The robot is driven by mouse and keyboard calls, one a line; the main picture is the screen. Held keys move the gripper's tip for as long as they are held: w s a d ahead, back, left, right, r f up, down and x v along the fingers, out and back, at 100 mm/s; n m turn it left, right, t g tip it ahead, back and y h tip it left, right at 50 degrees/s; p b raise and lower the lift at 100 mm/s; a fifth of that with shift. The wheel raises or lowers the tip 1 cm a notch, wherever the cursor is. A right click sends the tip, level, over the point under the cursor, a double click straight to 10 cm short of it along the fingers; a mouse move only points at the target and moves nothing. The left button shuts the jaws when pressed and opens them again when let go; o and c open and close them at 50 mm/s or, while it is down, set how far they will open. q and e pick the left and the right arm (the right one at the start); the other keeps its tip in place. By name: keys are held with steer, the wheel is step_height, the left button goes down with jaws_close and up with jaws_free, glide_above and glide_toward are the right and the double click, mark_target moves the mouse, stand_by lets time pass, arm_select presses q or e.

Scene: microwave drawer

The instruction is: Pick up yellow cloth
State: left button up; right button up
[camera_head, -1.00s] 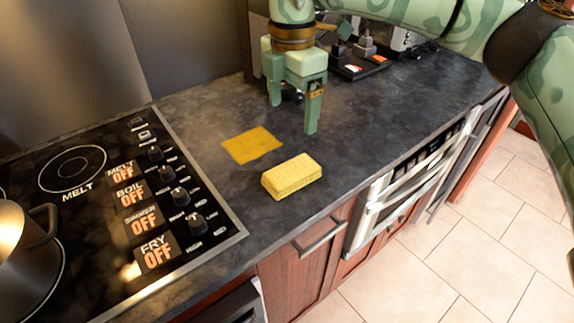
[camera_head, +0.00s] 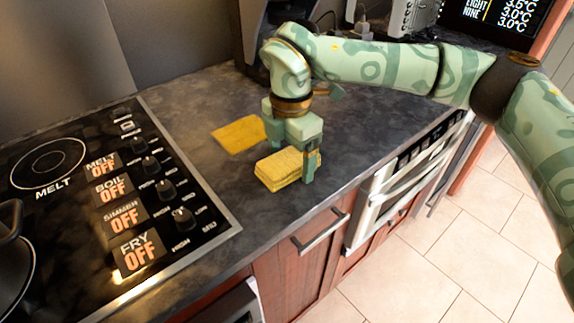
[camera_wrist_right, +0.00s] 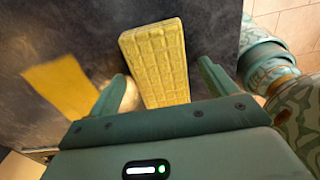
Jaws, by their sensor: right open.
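A flat, thin yellow cloth (camera_head: 238,134) lies on the dark counter, left of my right gripper; it also shows in the right wrist view (camera_wrist_right: 62,88) at the left, outside the fingers. A thick yellow block with a grid-patterned top, like a sponge (camera_head: 277,169), lies nearer the counter's front edge. My right gripper (camera_head: 290,158) is open and low over this block, with one finger at its right side. In the right wrist view the block (camera_wrist_right: 158,62) shows between the two fingers (camera_wrist_right: 163,85). Whether the fingers touch it I cannot tell. My left gripper is not in view.
A black stovetop (camera_head: 100,200) with knobs fills the left, with a pot at its edge (camera_head: 12,255). Appliances stand at the back. The counter's front edge, with a drawer handle (camera_head: 320,233) below, is close to the block. The counter (camera_head: 375,110) is clear to the right.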

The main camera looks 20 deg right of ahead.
mark_target(290, 158)
steer(key=shift+s+r, duration=0.1)
steer(key=shift+r, duration=0.05)
steer(key=shift+c, duration=1.4)
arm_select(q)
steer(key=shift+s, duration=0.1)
arm_select(e)
steer(key=c, duration=0.8)
step_height(290, 158, up, 4)
steer(key=shift+r+p, duration=0.1)
steer(key=shift+p, duration=0.95)
arm_select(q)
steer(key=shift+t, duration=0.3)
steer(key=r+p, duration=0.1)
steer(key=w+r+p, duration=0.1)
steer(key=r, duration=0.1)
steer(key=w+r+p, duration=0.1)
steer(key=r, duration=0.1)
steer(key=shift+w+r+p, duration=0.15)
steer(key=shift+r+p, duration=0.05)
steer(key=shift+p, duration=0.2)
arm_select(e)
steer(key=s+r, duration=0.9)
steer(key=s, duration=0.5)
steer(key=shift+a, duration=0.4)
steer(key=shift+o, duration=0.4)
